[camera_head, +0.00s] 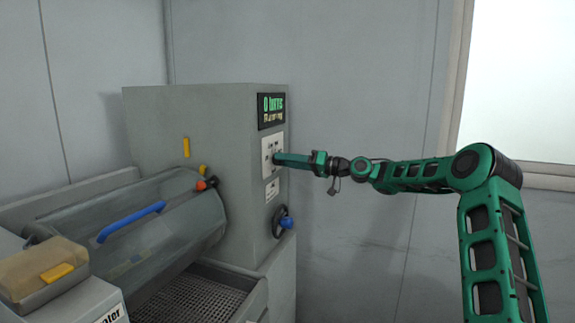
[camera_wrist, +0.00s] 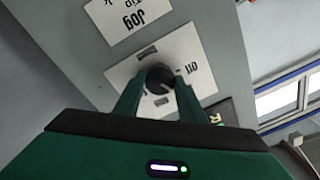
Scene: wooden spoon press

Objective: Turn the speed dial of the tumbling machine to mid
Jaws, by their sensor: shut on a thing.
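The tumbling machine (camera_head: 215,122) is a grey cabinet with a clear drum (camera_head: 165,240) at its left. Its speed dial (camera_wrist: 159,78) is a dark round knob on a white label plate (camera_wrist: 197,62), which also shows on the machine's front in the head view (camera_head: 267,146). My gripper (camera_wrist: 158,90) is shut on the dial, with one finger on each side of it. In the head view my gripper (camera_head: 279,160) reaches the panel from the right and hides the dial. The plate's text appears upside down in the wrist view; "off" is readable, and I cannot tell the dial's exact setting.
A display (camera_head: 271,110) with green digits sits above the dial. A second label plate (camera_head: 272,189), reading "Jog" in the wrist view (camera_wrist: 125,18), is below it. A handwheel with a blue knob (camera_head: 287,222) is lower down. Free room lies right of the machine.

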